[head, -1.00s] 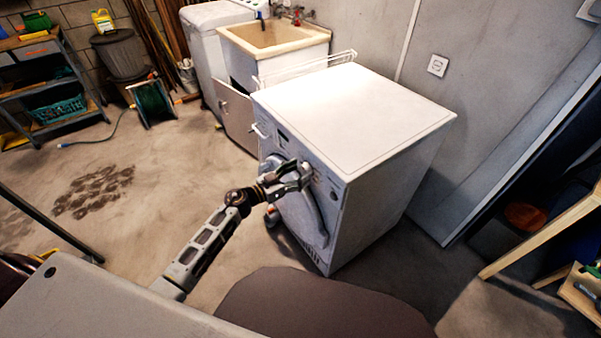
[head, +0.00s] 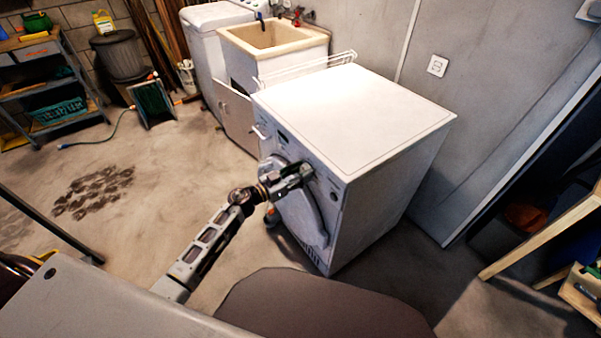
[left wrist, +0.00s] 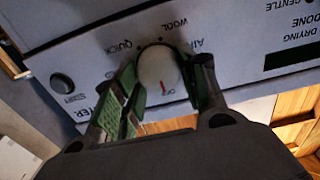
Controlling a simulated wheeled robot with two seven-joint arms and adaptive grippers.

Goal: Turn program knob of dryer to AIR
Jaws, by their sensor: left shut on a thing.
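The white dryer (head: 350,120) stands in the middle of the head view, its control panel facing my left arm. In the left wrist view, the round white program knob (left wrist: 157,72) sits on the panel, with a red mark on its lower edge near the word OFF. The AIR label (left wrist: 200,45) is up and right of the knob, partly hidden by a finger; WOOL is above and QUICK is to the left. My left gripper (left wrist: 163,84) is shut on the knob, one finger on each side. In the head view the left gripper (head: 303,173) hides the knob. My right gripper is not in view.
A small round button (left wrist: 62,83) and a dark display (left wrist: 292,55) flank the knob. A white rack (head: 305,66) stands behind the dryer, with a sink (head: 270,38) beyond. A wooden frame (head: 545,235) stands at the right.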

